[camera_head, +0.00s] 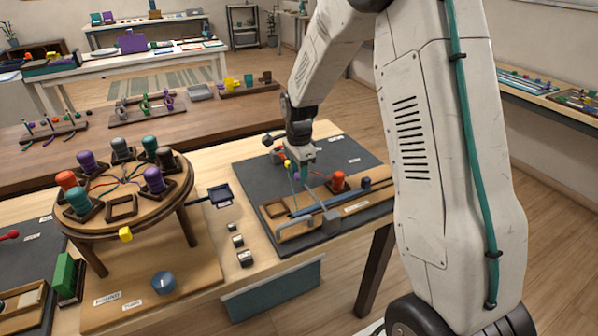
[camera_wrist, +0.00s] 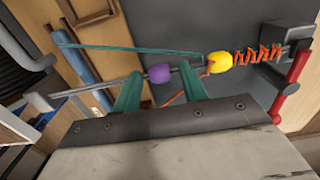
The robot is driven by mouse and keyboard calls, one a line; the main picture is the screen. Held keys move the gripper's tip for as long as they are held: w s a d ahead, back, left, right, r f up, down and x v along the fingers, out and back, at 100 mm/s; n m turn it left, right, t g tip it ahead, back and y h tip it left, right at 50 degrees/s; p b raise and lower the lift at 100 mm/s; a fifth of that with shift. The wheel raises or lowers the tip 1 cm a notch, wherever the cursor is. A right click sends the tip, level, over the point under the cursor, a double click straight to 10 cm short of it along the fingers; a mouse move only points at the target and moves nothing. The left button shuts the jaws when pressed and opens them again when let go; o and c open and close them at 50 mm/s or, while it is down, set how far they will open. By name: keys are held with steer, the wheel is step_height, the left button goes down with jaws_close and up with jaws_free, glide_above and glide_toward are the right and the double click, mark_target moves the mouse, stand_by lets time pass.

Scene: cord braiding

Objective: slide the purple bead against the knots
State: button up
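In the wrist view the purple bead (camera_wrist: 159,73) sits on a thin cord between the two teal fingers of my gripper (camera_wrist: 160,75). A gap shows on each side of the bead, so my gripper looks open around it. To its right, past the right finger, a yellow bead (camera_wrist: 219,62) touches or nearly touches the orange coiled knots (camera_wrist: 257,55). The knots run to a dark grey clamp block (camera_wrist: 297,45). In the head view my gripper (camera_head: 301,173) is low over the dark mat; the purple bead is too small there to place surely.
A wooden fixture (camera_head: 290,232) with a red spool (camera_head: 338,181) stands on the dark mat (camera_head: 250,175). A grey bracket (camera_head: 331,221) rises at its front. A round braiding stand (camera_head: 122,205) with several coloured spools is to the left.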

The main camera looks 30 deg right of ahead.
steer(key=shift+r, duration=3.9)
